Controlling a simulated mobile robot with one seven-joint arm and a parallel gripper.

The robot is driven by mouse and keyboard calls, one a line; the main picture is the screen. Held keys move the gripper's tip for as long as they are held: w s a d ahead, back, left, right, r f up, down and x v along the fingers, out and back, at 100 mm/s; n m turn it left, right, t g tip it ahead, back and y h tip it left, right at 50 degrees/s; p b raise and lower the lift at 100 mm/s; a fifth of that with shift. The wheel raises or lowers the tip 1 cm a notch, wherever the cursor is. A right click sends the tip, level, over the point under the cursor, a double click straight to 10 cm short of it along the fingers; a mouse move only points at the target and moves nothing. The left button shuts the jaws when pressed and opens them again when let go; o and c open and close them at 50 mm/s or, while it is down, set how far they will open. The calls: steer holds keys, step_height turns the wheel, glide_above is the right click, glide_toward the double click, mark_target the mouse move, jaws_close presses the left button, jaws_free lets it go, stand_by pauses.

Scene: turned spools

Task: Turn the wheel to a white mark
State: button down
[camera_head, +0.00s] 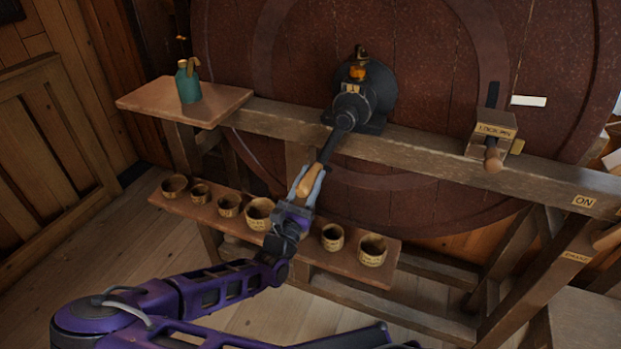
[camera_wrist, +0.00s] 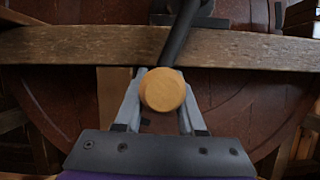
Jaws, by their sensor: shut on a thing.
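A big red-brown wooden wheel (camera_head: 430,100) stands behind a timber frame and fills the back of the head view. A white mark (camera_head: 528,101) shows on its face at the right. A black crank (camera_head: 346,122) sits on the frame's beam in front of the wheel, its arm pointing down and to the left. My gripper (camera_head: 305,188) is shut on the crank's wooden handle (camera_head: 311,180). In the wrist view the round end of the handle (camera_wrist: 162,90) sits between my two fingers.
A block with a lettered label and a wooden knob (camera_head: 494,135) sits on the beam at right. A green bottle (camera_head: 188,82) stands on a side shelf (camera_head: 140,100) at left. Several small wooden cups (camera_head: 229,205) line a low shelf below the beam. An "ON" label (camera_head: 584,201) is at right.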

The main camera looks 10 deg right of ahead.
steer(key=shift+w+a+r+m+h+p, duration=0.3)
steer(key=shift+w+a+m, duration=0.05)
steer(key=shift+a+m, duration=0.2)
steer(key=shift+w+a+r+m+h+p, duration=0.35)
steer(key=shift+a+m, duration=0.1)
steer(key=shift+m, duration=0.1)
steer(key=c, duration=0.5)
jaws_free()
steer(key=shift+d+f+g, duration=0.1)
steer(key=shift+f+g, duration=0.05)
steer(key=shift+g, duration=0.15)
steer(key=shift+s+f, duration=0.1)
steer(key=shift+s+d, duration=0.1)
steer(key=shift+d, duration=0.05)
steer(key=v, duration=1.7)
steer(key=shift+s+a, duration=0.1)
steer(key=shift+a, duration=0.2)
